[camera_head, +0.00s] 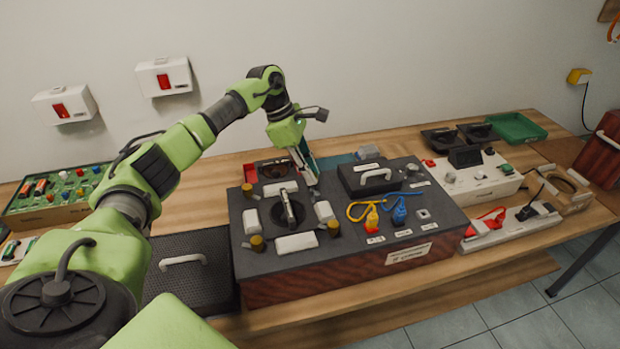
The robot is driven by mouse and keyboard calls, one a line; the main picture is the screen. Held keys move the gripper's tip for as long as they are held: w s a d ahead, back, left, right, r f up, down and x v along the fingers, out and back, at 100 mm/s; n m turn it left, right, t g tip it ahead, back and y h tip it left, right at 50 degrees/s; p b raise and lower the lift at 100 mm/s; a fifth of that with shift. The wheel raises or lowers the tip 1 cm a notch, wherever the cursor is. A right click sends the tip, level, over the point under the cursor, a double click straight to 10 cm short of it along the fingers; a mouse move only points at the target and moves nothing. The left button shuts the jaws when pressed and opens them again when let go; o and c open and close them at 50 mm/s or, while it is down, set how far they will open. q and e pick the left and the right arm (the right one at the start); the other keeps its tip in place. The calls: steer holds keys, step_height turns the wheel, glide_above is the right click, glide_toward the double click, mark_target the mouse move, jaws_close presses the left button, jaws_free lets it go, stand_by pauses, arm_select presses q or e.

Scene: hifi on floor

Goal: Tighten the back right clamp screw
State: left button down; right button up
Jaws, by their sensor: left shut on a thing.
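The dark box (350,265) with a red-brown front stands on the wooden table. On its left part, a dark oval piece (289,208) sits among white pads, with brass clamp screws around it: back left (247,190), front left (257,243) and front right (333,228). My left gripper (310,178) reaches down over the back right corner of this group, its fingers shut on the back right clamp screw. The gripper hides that screw, so its seating cannot be seen. My right gripper is out of view.
A black handled lid (372,176) and blue and yellow cables (375,210) lie right of the gripper. A white device (475,180) and green tray (515,128) stand further right. A green circuit board (55,195) lies at the far left.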

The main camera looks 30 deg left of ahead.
arm_select(q)
steer(key=m+g+b, duration=0.1)
steer(key=m, duration=0.1)
steer(key=shift+w+m, duration=0.15)
steer(key=shift+m, duration=0.15)
steer(key=shift+m+g+b, duration=0.6)
steer(key=shift+m+b, duration=0.05)
steer(key=shift+m, duration=0.75)
steer(key=c, duration=1.9)
jaws_free()
steer(key=v, duration=1.2)
steer(key=shift+a, duration=0.2)
